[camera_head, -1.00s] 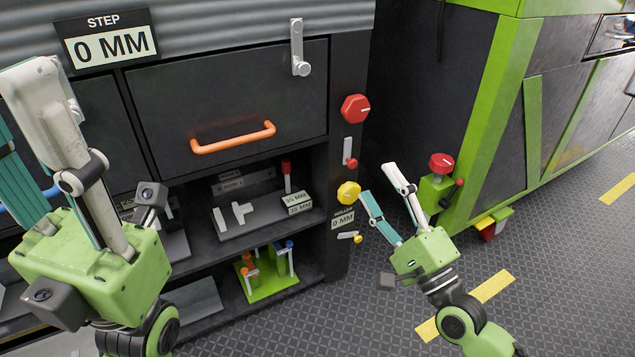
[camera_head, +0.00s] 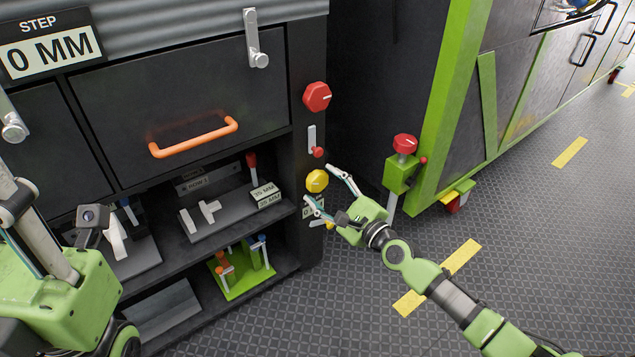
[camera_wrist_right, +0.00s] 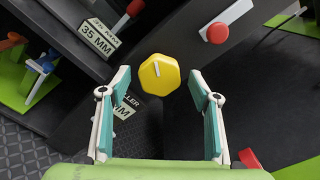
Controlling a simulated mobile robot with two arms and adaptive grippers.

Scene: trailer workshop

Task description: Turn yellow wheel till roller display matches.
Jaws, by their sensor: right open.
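The yellow wheel (camera_head: 317,180) is a faceted knob with a white mark, on the dark post of the cabinet. In the right wrist view the yellow wheel (camera_wrist_right: 159,74) lies ahead of and between the fingers, with clear gaps on both sides. My right gripper (camera_head: 322,182) is open, its fingers (camera_wrist_right: 160,100) on either side of the wheel's line. The roller display (camera_wrist_right: 124,107) is partly hidden by a finger; "MM" shows, its number is hidden. It is mostly covered in the head view too (camera_head: 308,211). My left gripper (camera_head: 8,215) is cut off at the left edge.
A red knob (camera_head: 317,96) and a small red-tipped lever (camera_head: 317,150) sit above the wheel. A shelf sign reads 35 MM (camera_wrist_right: 97,38). The step display (camera_head: 48,46) reads 0 MM. A green stand with a red knob (camera_head: 404,144) stands to the right.

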